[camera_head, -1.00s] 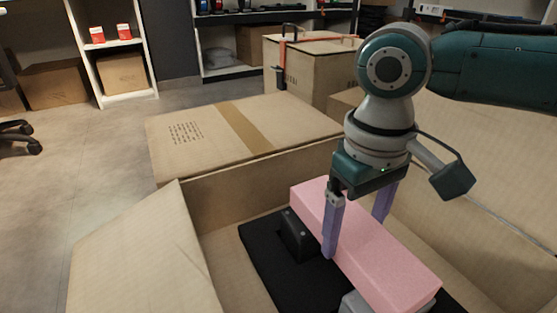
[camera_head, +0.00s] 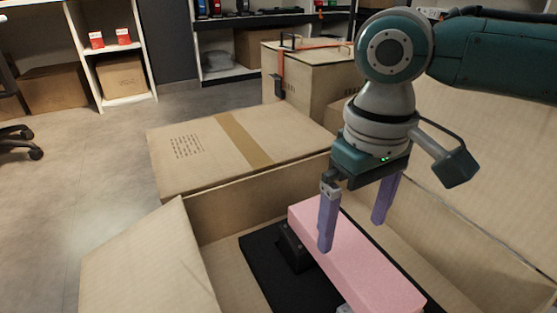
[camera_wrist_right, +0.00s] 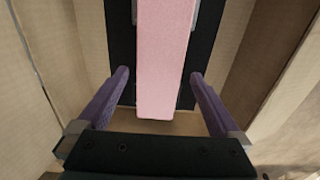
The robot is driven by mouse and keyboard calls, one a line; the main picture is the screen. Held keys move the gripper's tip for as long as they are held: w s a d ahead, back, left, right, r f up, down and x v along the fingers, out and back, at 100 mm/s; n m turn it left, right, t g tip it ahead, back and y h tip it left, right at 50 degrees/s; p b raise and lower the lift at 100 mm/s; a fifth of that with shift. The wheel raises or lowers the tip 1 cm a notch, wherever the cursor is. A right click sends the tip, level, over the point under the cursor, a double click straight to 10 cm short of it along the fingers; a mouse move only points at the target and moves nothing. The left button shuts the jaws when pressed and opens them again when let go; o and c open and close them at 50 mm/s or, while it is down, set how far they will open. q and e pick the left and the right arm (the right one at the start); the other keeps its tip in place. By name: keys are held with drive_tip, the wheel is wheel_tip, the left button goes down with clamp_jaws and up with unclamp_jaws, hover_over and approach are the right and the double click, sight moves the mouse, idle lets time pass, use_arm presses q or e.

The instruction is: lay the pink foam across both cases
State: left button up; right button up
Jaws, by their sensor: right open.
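The pink foam (camera_head: 352,255) is a long block lying inside the open carton (camera_head: 265,195). It rests over a small black case (camera_head: 292,248) near its far end and a grey case (camera_head: 345,309) at the near end, mostly hidden under it. My right gripper (camera_head: 353,236) is open above the foam, one finger to each side. In the right wrist view the open fingers (camera_wrist_right: 161,75) stand clear of the foam (camera_wrist_right: 165,50) with gaps on both sides. My left gripper is not in view.
A black insert (camera_head: 258,262) lines the carton floor. Carton flaps (camera_head: 150,262) stick out at the left. A closed taped carton (camera_head: 195,150) lies behind, and a strapped box (camera_head: 320,75) stands farther back. Shelves line the back wall.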

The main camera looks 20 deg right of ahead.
sight(348, 248)
wheel_tip(348, 248, up, 7)
drive_tip(key=p, duration=0.4)
drive_tip(key=s+a+f+n+t+y, duration=0.2)
drive_tip(key=s+a+f+n+y, duration=0.1)
drive_tip(key=s+a, duration=0.65)
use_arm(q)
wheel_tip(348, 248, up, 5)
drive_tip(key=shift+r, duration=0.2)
use_arm(e)
drive_tip(key=s+d+r+m+t+h, duration=0.1)
drive_tip(key=s+d+m+h, duration=0.1)
drive_tip(key=s+d, duration=0.4)
drive_tip(key=shift+s+d+r+t+h, duration=0.2)
drive_tip(key=shift+s+r+t+h, duration=0.1)
drive_tip(key=shift+h, duration=0.1)
drive_tip(key=shift+w, duration=0.1)
